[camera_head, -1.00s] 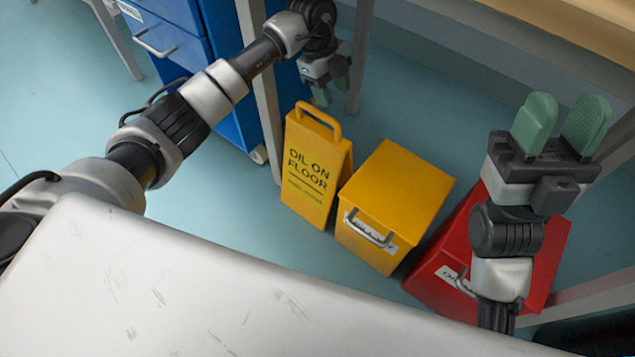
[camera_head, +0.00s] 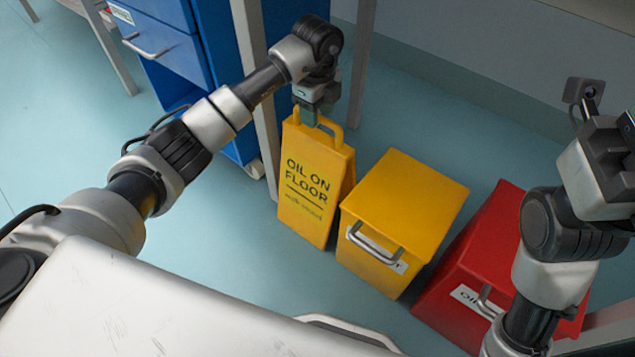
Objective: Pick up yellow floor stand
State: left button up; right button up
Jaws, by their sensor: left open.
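The yellow floor stand (camera_head: 315,190) stands upright on the floor near the middle of the head view. It reads "OIL ON FLOOR" and has a loop handle at its top. My left gripper (camera_head: 308,117) points down at the handle, with its green fingers by the handle's left part. The fingers are open, and part of the handle is hidden behind them. Whether they touch it I cannot tell. My right arm comes up at the right edge; its fingertips are outside the picture.
A yellow box (camera_head: 408,200) with a metal handle stands close to the right of the stand. A red box (camera_head: 490,255) stands beyond it. A blue drawer cabinet (camera_head: 165,50) and a grey table leg (camera_head: 257,100) are close on the left.

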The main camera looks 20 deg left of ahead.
pick_arm(q)
notch_tip(320, 180, down, 2)
jog(key=shift+f+b, duration=0.15)
jog(key=shift+b, duration=0.3)
grip_shut()
dwell(1.1)
